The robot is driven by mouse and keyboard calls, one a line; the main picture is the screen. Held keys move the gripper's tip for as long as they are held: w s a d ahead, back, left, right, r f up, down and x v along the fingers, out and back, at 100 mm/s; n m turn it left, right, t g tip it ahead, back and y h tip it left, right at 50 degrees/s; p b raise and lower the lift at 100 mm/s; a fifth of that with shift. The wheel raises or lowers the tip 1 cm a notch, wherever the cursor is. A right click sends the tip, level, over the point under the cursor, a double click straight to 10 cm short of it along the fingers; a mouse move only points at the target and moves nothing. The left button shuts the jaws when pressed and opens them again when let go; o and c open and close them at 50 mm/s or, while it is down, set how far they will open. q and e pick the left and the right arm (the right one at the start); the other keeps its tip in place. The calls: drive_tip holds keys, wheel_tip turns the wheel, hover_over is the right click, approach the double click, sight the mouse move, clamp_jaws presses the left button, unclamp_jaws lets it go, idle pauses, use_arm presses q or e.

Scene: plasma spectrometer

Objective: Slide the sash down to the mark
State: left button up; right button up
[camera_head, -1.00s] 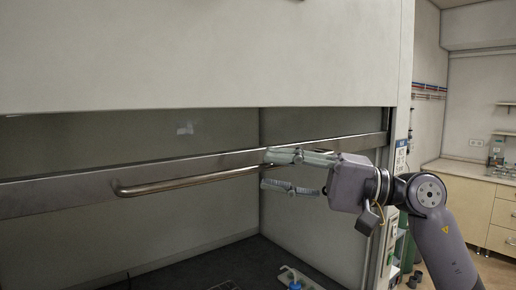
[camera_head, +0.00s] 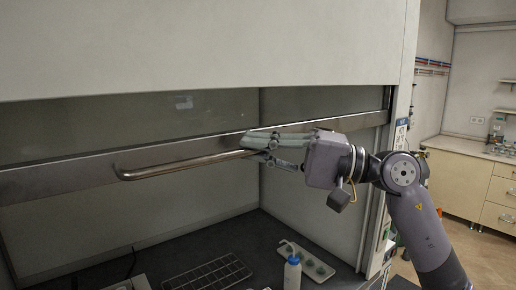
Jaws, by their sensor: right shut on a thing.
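The sash (camera_head: 60,183) is a glass pane with a metal bottom rail that crosses the fume hood opening, partly lowered. A round metal handle bar (camera_head: 185,164) runs along the front of the rail. My right gripper (camera_head: 256,150) is shut on the handle near its right end, one finger above and one below the bar. I cannot make out the mark on the hood frame. My left gripper is out of view.
On the dark hood floor stand a white bottle (camera_head: 292,273), a small tray (camera_head: 312,262) and a rack (camera_head: 207,274). The hood's right post (camera_head: 392,170) stands close to my right arm. A counter (camera_head: 465,180) is at the far right.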

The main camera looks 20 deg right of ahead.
clamp_jaws()
drive_tip(key=shift+f, duration=0.15)
drive_tip(key=shift+f, duration=0.15)
wheel_tip(320, 180, down, 18)
drive_tip(key=b, duration=2)
drive_tip(key=shift+b, duration=0.4)
drive_tip(key=shift+r, duration=0.2)
drive_tip(key=o, duration=0.6)
unclamp_jaws()
drive_tip(key=shift+d, duration=0.1)
